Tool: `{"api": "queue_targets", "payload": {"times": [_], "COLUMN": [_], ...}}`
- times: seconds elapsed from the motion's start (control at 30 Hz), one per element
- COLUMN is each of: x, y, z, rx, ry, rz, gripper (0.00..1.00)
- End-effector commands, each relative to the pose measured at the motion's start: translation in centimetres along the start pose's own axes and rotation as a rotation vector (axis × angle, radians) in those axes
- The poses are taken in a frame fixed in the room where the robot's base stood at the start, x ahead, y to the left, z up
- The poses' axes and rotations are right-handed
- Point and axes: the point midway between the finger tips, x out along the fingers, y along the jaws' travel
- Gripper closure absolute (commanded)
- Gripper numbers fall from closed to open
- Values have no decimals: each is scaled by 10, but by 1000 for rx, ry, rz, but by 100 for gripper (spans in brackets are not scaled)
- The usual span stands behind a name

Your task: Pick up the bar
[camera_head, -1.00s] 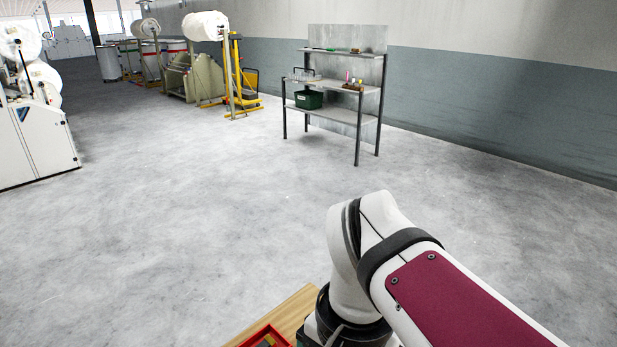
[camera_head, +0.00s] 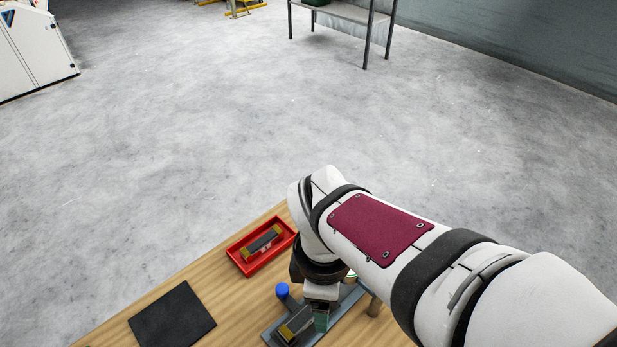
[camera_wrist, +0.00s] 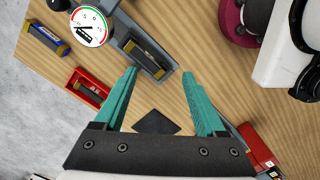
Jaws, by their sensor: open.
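A dark bar with yellowish ends (camera_wrist: 148,58) lies in a grey fixture with a dial gauge (camera_wrist: 90,26). In the head view this bar (camera_head: 295,325) is partly hidden by my arm. Another dark and yellowish bar (camera_head: 263,242) lies in a red tray (camera_head: 246,270), which also shows in the wrist view (camera_wrist: 78,74). My gripper (camera_wrist: 160,73) has teal fingers, spread apart with nothing between them. In the wrist view the fixture bar appears just beyond the fingertips, between them. In the head view only part of the gripper (camera_head: 321,319) shows beside the fixture bar.
A black mat (camera_head: 173,318) lies on the wooden table (camera_head: 205,285). A blue and yellow block (camera_wrist: 48,38) lies near the table edge. A maroon and white object (camera_wrist: 235,20) is at the wrist view's upper right.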

Motion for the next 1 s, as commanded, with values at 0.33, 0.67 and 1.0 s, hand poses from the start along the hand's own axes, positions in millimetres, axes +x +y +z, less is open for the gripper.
{"api": "queue_targets", "payload": {"times": [0.33, 0.67, 1.0], "x": [40, 119, 173], "y": [27, 32, 32], "z": [-56, -52, -43], "rx": [-908, -899, -897], "ry": [-69, -67, -67], "rz": [42, 44, 43], "gripper": [28, 28, 28]}}
